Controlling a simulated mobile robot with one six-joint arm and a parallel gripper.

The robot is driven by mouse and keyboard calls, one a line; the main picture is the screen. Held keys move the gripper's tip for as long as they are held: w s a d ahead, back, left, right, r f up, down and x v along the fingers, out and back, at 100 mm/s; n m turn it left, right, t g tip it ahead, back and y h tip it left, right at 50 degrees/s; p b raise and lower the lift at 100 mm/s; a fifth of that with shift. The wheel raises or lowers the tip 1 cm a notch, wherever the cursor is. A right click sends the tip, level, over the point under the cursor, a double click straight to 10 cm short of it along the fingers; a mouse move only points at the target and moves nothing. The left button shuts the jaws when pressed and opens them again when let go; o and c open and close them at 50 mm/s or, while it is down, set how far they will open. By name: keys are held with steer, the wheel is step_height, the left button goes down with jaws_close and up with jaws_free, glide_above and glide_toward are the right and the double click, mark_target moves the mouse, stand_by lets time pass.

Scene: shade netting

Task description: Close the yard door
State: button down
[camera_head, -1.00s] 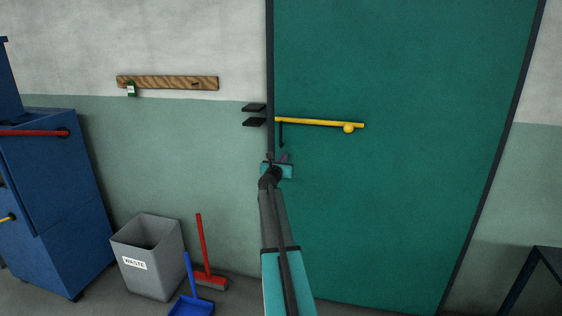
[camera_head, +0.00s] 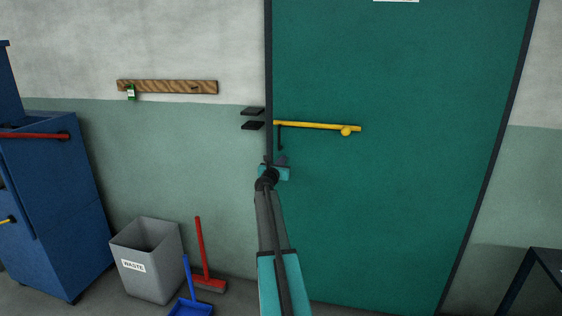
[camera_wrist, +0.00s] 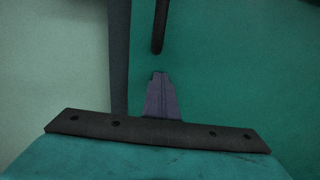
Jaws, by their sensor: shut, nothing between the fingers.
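The green yard door (camera_head: 400,190) fills the middle and right of the head view. It looks flush in its dark frame, with no gap that I can make out. A yellow bar handle (camera_head: 315,126) with a round knob runs across its left part. A short black lever (camera_head: 280,138) hangs below the bar near the left edge. My gripper (camera_head: 282,159) is shut and empty, just below the lever, near the door's left edge. In the wrist view my fingertips (camera_wrist: 160,76) point at the lever's lower end (camera_wrist: 158,45), with a small gap visible between them.
Two black brackets (camera_head: 253,118) sit on the wall left of the door frame. A grey waste bin (camera_head: 150,265), a red broom (camera_head: 203,250), a blue dustpan (camera_head: 190,306) and a blue cabinet (camera_head: 55,210) stand at left. A dark table (camera_head: 540,265) stands at lower right.

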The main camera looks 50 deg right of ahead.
steer(key=b+v, duration=0.1)
steer(key=v, duration=1.3)
steer(key=shift+s+d, duration=0.15)
steer(key=shift+s, duration=0.1)
steer(key=shift+w+r, duration=0.1)
stand_by(0.6)
